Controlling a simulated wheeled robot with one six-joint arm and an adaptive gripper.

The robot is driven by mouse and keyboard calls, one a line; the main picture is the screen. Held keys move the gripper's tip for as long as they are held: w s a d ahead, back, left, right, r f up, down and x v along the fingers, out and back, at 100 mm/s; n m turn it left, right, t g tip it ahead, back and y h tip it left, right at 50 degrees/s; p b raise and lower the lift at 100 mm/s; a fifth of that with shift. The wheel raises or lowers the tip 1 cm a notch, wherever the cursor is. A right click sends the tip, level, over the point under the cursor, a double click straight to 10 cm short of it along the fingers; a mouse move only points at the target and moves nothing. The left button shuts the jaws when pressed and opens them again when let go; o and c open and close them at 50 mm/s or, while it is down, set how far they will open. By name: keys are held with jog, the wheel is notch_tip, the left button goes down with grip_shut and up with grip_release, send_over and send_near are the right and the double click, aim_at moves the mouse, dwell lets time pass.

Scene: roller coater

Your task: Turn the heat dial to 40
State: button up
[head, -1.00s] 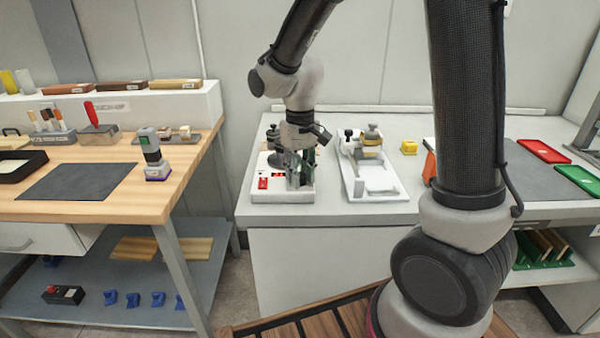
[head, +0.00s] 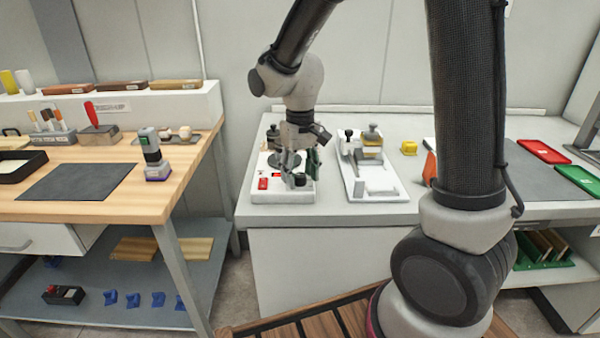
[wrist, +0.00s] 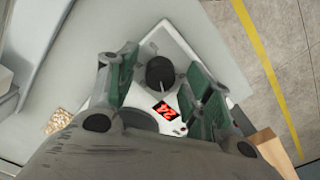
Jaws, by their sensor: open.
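The heat dial (wrist: 160,72) is a dark round knob with a pale pointer on a white device (wrist: 178,48). Beside it a red digital display (wrist: 165,111) seems to read 24, seen turned. My gripper (wrist: 160,80) is open, with its green-padded fingers on either side of the dial and apart from it in the wrist view. In the head view my gripper (head: 301,172) is just above the front right of the device, with the dial (head: 300,180) showing between its fingers. The fingers partly cover the device top.
A red switch (head: 263,183) sits at the device's front left, and a dark round plate (head: 290,157) lies behind the dial. A white tray with fittings (head: 372,188) stands close on the right. The grey bench top (head: 350,212) is clear in front.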

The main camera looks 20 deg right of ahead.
aim_at(300, 174)
notch_tip(300, 174, up, 12)
dwell(0.4)
jog(key=shift+f, duration=0.1)
jog(key=s+d+r+m+t, duration=0.1)
jog(key=s+d+t, duration=0.1)
jog(key=s+d, duration=0.5)
jog(key=s+d+r+m+t, duration=0.1)
jog(key=s+d+r+t, duration=0.1)
jog(key=s+d, duration=0.6)
jog(key=s, duration=0.4)
jog(key=shift+r, duration=0.25)
